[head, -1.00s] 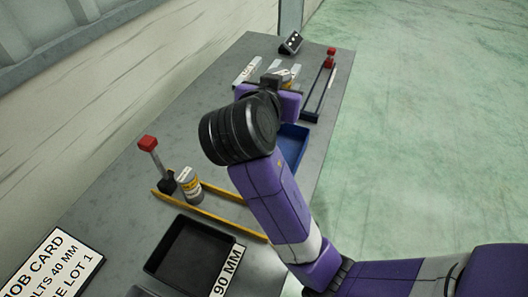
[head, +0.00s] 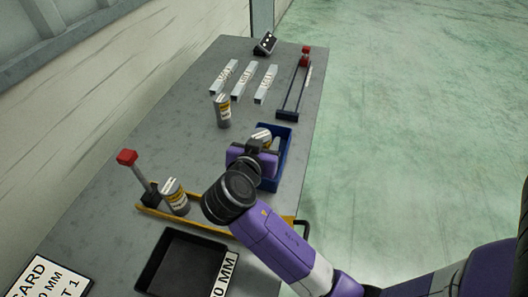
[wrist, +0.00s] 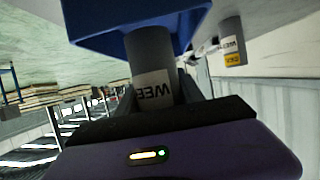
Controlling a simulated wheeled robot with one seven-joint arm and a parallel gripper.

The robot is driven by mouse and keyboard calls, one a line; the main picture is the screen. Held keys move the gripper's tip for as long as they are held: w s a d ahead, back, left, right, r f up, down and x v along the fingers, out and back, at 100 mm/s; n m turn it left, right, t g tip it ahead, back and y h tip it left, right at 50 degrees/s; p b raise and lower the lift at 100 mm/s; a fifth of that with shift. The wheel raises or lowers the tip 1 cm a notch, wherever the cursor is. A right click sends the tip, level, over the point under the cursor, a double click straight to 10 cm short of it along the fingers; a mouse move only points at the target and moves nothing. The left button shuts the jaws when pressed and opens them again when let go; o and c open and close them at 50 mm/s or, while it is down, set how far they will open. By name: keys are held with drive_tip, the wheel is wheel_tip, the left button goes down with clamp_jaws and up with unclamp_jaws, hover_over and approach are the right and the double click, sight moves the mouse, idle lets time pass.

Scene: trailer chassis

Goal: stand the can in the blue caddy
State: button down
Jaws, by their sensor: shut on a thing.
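The can (head: 262,135) is grey with a white and yellow label and is held between the fingers of my gripper (head: 257,146). In the wrist view the can (wrist: 150,62) shows its printed label between the fingers, close against the blue caddy (wrist: 90,28). In the head view the blue caddy (head: 285,160) stands near the table's right edge, and the can is over its area. My gripper and wrist hide part of the caddy. Whether the can's base is inside the caddy or above it I cannot tell.
Another can (head: 222,111) stands left of the caddy; a third can (head: 174,197) stands by a yellow clamp (head: 205,222) with a red-tipped handle. A black tray (head: 185,262) lies in front. Several metal bars (head: 243,82) and a dark clamp (head: 288,114) lie farther back.

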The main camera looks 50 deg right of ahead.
drive_tip(key=shift+f, duration=2.2)
drive_tip(key=shift+f, duration=0.2)
drive_tip(key=c, duration=1)
unclamp_jaws()
drive_tip(key=shift+r, duration=0.1)
drive_tip(key=shift+r, duration=0.2)
drive_tip(key=b+v, duration=0.1)
drive_tip(key=v, duration=1.1)
drive_tip(key=shift+f, duration=0.15)
drive_tip(key=shift+s, duration=0.1)
